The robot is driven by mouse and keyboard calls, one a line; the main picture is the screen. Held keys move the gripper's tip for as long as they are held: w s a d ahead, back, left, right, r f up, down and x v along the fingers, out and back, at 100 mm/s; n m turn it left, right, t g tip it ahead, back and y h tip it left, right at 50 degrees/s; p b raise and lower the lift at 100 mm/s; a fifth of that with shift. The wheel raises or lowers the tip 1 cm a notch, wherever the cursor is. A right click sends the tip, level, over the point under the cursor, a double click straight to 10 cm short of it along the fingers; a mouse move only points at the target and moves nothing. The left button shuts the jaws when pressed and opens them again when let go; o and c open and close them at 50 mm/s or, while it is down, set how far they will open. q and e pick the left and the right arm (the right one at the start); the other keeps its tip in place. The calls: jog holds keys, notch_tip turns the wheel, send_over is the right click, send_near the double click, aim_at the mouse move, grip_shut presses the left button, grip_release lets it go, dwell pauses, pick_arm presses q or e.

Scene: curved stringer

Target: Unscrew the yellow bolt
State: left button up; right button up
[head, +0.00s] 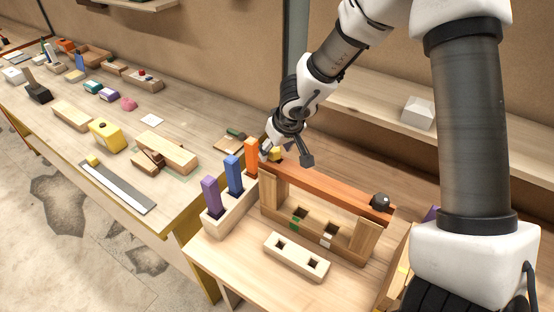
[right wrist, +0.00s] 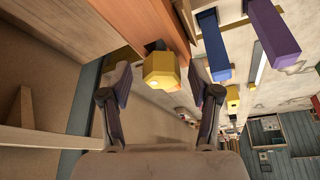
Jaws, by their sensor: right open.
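The yellow bolt (right wrist: 161,71) sticks out from the end of an orange-brown beam (right wrist: 150,22) in the right wrist view. In the head view only a bit of the bolt (head: 276,154) shows behind my right gripper (head: 285,156). My right gripper (right wrist: 162,90) is open, with one finger on each side of the bolt. I see gaps between the fingers and the bolt in the wrist view. The beam (head: 330,188) rests across a wooden stand (head: 362,240), with a dark round knob (head: 380,202) near its right end. My left gripper is not in view.
A block holding purple (head: 211,197), blue (head: 234,175) and orange (head: 252,157) pegs stands close left of the beam. A pale block with two square holes (head: 296,256) lies in front. A shelf with a white box (head: 418,112) is behind. The left bench holds several loose blocks.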

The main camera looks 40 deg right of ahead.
jog(key=shift+a+r+m+h, duration=0.1)
jog(key=shift+a+m+h, duration=0.15)
jog(key=shift+m, duration=0.55)
jog(key=shift+d+r+m+h+p, duration=0.15)
jog(key=shift+m+h+p, duration=0.35)
jog(key=shift+m, duration=0.6)
jog(key=m+g+h+p, duration=0.1)
jog(key=m+p, duration=0.1)
jog(key=m, duration=0.1)
jog(key=shift+r, duration=0.2)
jog(key=shift+w+a+f+m, duration=0.1)
jog(key=shift+a+f+m, duration=0.15)
jog(key=shift+f+m, duration=0.1)
jog(key=shift+d+r+p, duration=0.1)
jog(key=shift+d+p, duration=0.1)
jog(key=shift+p, duration=0.1)
jog(key=shift+r+p, duration=0.1)
jog(key=shift+p, duration=0.25)
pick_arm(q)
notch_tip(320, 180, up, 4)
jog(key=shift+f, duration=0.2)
pick_arm(e)
jog(key=shift+a, duration=0.1)
